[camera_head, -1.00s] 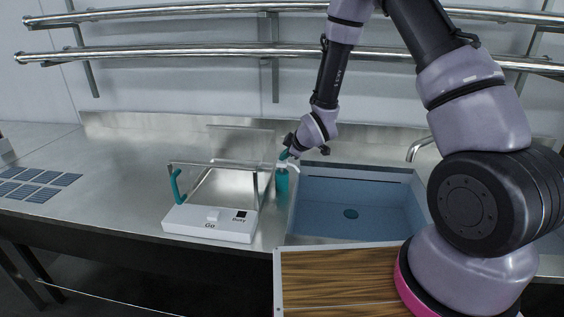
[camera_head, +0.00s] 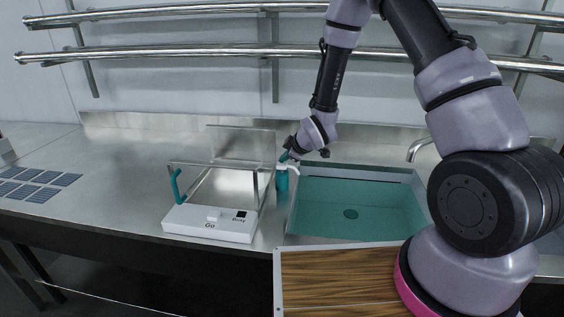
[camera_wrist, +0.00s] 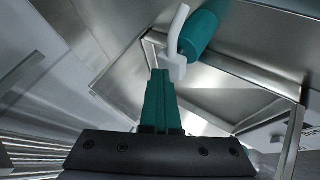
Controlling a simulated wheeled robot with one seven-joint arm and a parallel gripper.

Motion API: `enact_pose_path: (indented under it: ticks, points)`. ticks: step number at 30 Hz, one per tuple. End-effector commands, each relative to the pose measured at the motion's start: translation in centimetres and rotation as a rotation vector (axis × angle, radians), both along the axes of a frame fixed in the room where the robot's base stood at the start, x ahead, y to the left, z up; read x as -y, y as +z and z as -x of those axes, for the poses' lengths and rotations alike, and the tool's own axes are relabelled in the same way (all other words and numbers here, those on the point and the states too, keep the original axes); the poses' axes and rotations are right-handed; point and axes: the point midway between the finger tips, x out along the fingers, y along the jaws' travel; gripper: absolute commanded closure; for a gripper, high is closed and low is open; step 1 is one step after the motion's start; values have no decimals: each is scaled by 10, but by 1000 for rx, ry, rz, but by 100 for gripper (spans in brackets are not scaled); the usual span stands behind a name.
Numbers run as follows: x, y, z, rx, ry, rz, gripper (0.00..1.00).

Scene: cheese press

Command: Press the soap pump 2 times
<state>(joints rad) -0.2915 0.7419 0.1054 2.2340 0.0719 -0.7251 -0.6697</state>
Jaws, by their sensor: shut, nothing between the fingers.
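The soap pump is a teal bottle (camera_head: 281,185) with a white pump head (camera_head: 290,167). It stands on the steel counter at the left edge of the sink. In the wrist view the teal bottle (camera_wrist: 201,33) and the white head with its curved spout (camera_wrist: 177,62) lie just beyond the fingertips. My gripper (camera_head: 285,157) is at the pump head, tilted down from the upper right. In the wrist view my gripper's teal fingers (camera_wrist: 158,74) are shut together and empty, with their tips beside the white head. I cannot tell whether they touch it.
A white-based press (camera_head: 210,223) with "Go" and "Busy" labels and a teal handle stands left of the pump. The sink (camera_head: 350,214) is right of it, with a faucet (camera_head: 418,148) behind. A wooden board (camera_head: 340,283) is in front. Rails (camera_head: 200,55) run along the wall.

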Motion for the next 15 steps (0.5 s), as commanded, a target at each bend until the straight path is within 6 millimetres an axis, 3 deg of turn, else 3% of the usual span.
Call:
enact_pose_path:
  ticks: [15]
  points:
    - [1,20,1,-2,-1,1,100]
